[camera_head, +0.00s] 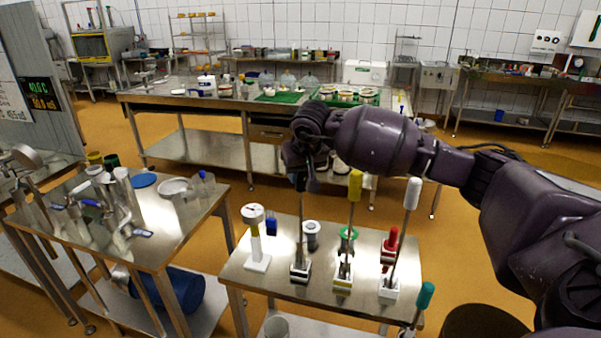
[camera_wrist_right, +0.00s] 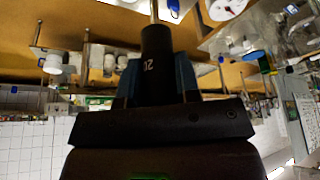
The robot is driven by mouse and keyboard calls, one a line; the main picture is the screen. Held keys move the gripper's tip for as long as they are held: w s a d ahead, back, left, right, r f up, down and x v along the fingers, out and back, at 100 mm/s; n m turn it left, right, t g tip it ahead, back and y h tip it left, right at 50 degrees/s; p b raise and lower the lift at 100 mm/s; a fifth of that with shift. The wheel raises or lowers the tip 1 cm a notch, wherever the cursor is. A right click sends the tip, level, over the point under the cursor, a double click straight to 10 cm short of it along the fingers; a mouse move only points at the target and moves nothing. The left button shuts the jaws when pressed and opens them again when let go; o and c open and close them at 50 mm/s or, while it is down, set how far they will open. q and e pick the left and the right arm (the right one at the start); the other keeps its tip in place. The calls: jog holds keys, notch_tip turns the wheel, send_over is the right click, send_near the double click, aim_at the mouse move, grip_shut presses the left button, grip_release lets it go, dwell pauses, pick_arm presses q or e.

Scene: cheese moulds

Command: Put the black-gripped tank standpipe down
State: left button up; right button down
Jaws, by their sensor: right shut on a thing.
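My right gripper (camera_head: 304,172) is above the small steel table, shut on the black grip of a tank standpipe. The standpipe's thin steel rod (camera_head: 301,222) hangs upright below the gripper, down to a black-and-white holder (camera_head: 300,270). I cannot tell whether its lower end is seated in it. In the right wrist view the black grip (camera_wrist_right: 156,62), with a white number, sits between the blue-grey fingers of the gripper (camera_wrist_right: 157,82). My left gripper is not in view.
Beside it stand a yellow-gripped standpipe (camera_head: 355,187) and a white-gripped one (camera_head: 412,194), each in a holder. A white gauge stand (camera_head: 256,240), a grey cup (camera_head: 311,232) and a red-topped item (camera_head: 390,243) crowd the small table (camera_head: 240,273). A green-gripped rod (camera_head: 425,294) stands at its front right.

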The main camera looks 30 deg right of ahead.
jog(key=c, duration=0.8)
grip_release()
